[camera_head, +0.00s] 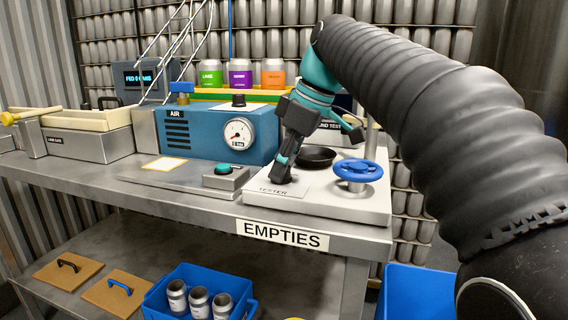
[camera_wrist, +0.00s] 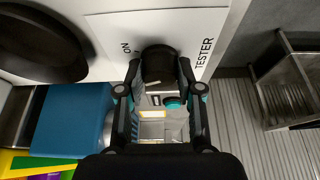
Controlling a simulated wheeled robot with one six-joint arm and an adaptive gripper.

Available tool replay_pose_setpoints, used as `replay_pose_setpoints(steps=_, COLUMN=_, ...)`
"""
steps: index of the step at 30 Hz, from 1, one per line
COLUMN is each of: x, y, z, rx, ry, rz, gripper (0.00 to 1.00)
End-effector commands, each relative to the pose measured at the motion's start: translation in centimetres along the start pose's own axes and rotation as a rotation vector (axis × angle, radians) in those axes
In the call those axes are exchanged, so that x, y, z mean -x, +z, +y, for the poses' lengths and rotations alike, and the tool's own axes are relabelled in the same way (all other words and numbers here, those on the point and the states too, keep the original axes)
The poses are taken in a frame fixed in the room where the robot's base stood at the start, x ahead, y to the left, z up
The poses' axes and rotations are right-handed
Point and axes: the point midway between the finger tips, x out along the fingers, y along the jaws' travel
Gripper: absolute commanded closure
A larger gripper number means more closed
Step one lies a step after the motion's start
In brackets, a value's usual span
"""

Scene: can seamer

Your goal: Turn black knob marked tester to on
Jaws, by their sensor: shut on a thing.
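The black tester knob (camera_wrist: 158,58) sits on a white label plate (camera_wrist: 112,32) in the wrist view, between my fingertips. The plate reads "TESTER" on one side and "ON" on the other; any other marking is hidden or too small to read. My gripper (camera_wrist: 159,70) is shut on the knob, one finger on each side. In the head view my gripper (camera_head: 280,171) points down at the front left of the white tester base (camera_head: 340,205), just behind the word "TESTER".
A blue handwheel (camera_head: 358,170) and a black round dish (camera_head: 316,157) stand close right of my gripper. A green button box (camera_head: 222,178) and the blue air unit (camera_head: 215,132) with a gauge are to the left. A blue crate of cans (camera_head: 185,308) sits below.

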Motion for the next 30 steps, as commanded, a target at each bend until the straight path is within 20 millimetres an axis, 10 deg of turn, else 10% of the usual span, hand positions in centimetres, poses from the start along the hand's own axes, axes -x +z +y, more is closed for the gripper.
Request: replay_pose_setpoints(steps=30, x=-0.03, y=-0.17, z=-0.4, rx=-0.668, ry=0.276, rz=-0.002, gripper=0.99)
